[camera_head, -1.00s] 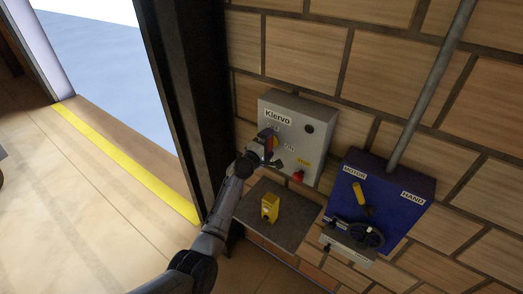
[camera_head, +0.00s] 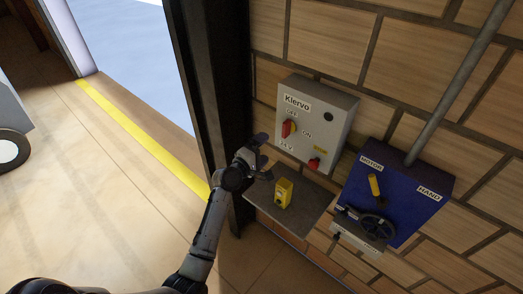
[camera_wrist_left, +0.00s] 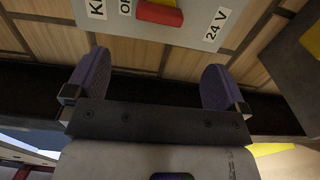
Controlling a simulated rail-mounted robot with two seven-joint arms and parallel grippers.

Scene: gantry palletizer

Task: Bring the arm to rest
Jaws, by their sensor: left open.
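My left arm comes in from the lower left in the head view. Its gripper (camera_head: 265,158) is open and empty, just left of the grey Klervo control box (camera_head: 338,108) and above a grey shelf (camera_head: 313,204). In the left wrist view the two purple-grey fingers of the left gripper (camera_wrist_left: 156,84) stand wide apart with nothing between them. The box's red switch handle (camera_head: 287,128) shows uncovered in the head view; it also shows ahead of the fingers in the left wrist view (camera_wrist_left: 158,13). My right gripper is in neither view.
A yellow block-like object (camera_head: 283,193) stands on the shelf close to the gripper. A blue box (camera_head: 399,190) with a yellow lever and black handwheel is on the wall at right. A dark door post (camera_head: 214,100) stands close left of the gripper.

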